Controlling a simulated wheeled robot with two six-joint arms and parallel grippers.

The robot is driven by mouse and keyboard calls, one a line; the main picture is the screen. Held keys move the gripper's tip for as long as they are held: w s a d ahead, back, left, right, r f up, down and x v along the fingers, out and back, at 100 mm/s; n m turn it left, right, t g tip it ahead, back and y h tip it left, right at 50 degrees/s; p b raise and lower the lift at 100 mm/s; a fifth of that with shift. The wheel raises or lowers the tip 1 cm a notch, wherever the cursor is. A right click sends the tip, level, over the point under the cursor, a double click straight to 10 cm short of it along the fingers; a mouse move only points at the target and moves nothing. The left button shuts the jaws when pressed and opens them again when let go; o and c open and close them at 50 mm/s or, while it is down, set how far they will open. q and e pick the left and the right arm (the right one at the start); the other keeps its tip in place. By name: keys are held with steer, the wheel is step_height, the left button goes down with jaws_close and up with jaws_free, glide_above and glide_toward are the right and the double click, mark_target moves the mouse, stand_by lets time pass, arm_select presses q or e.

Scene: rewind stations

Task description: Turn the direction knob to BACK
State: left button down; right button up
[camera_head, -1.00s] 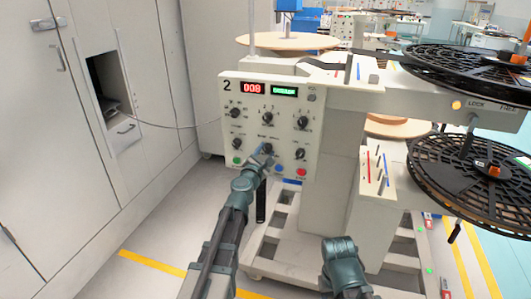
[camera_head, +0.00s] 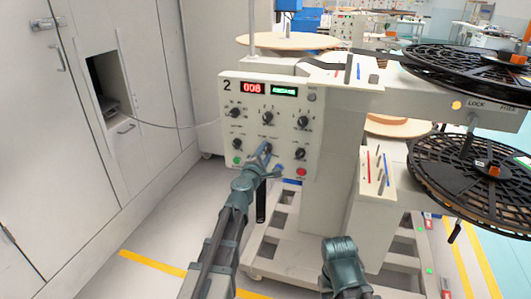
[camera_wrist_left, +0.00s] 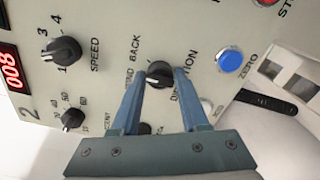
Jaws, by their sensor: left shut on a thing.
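The direction knob (camera_wrist_left: 158,73) is black and round with a pale pointer mark, with the word DIRECTION beside it. In the left wrist view its pointer faces left, towards the lettering; BACK is printed to its upper left. My left gripper (camera_wrist_left: 157,78) has its two blue fingers on either side of the knob and is shut on it. In the head view the left gripper (camera_head: 268,158) is at the lower middle of the white control panel (camera_head: 252,108) and its fingers hide the knob.
The speed knob (camera_wrist_left: 63,50), a smaller knob (camera_wrist_left: 73,119) and the blue zero button (camera_wrist_left: 229,60) lie around the direction knob. A red stop button (camera_head: 301,172) is on the panel's lower right. Black reels (camera_head: 475,170) stand at the right.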

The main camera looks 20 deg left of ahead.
arm_select(q)
steer(key=m, duration=0.5)
steer(key=shift+s+m, duration=0.1)
steer(key=shift+m, duration=0.5)
steer(key=shift+c, duration=2.2)
jaws_free()
